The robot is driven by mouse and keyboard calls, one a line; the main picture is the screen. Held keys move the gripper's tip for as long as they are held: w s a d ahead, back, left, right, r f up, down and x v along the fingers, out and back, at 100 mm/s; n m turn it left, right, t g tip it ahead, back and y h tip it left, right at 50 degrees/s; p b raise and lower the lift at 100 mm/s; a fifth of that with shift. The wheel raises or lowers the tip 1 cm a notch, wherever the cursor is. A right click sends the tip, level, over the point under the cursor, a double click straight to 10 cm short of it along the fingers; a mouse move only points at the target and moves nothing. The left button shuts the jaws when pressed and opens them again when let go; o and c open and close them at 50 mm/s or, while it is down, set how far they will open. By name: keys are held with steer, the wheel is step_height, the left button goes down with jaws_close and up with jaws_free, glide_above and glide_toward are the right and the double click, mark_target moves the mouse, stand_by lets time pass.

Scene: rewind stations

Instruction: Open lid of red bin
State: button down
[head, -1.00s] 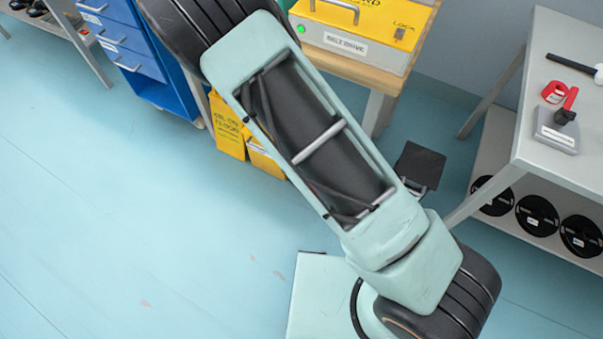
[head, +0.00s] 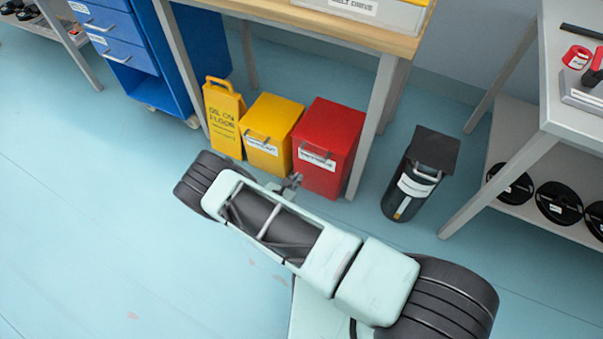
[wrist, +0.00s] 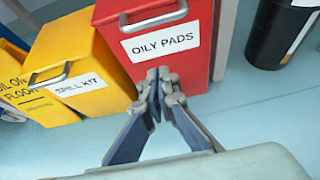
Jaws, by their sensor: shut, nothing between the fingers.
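The red bin (head: 328,135) stands on the floor under the wooden-topped table, right of a yellow bin. Its lid is closed, with a metal handle (head: 317,158) on the front. In the wrist view the red bin (wrist: 197,62) carries an "OILY PADS" label, with the handle (wrist: 153,17) above it. My gripper (wrist: 160,78) is shut and empty. In the picture its fingertips lie just below the label; whether they touch the bin's front I cannot tell. In the head view my gripper (head: 292,181) shows small at the bin's lower left, partly hidden by my arm.
The yellow "SPILL KIT" bin (head: 272,125) and a yellow "OIL ON FLOOR" sign (head: 225,120) stand left of the red bin. A table leg (head: 368,130) is close on its right. A black bin (head: 415,180) stands farther right. The floor at left is open.

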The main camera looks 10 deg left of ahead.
steer(key=b+x, duration=0.3)
steer(key=x, duration=0.6)
steer(key=shift+w+d+r+p, duration=0.1)
steer(key=shift+w+r+p, duration=0.15)
steer(key=shift+r, duration=0.75)
steer(key=shift+w+d+r+p, duration=0.1)
steer(key=shift+w+r, duration=0.15)
steer(key=shift+r, duration=0.8)
steer(key=shift+r, duration=0.1)
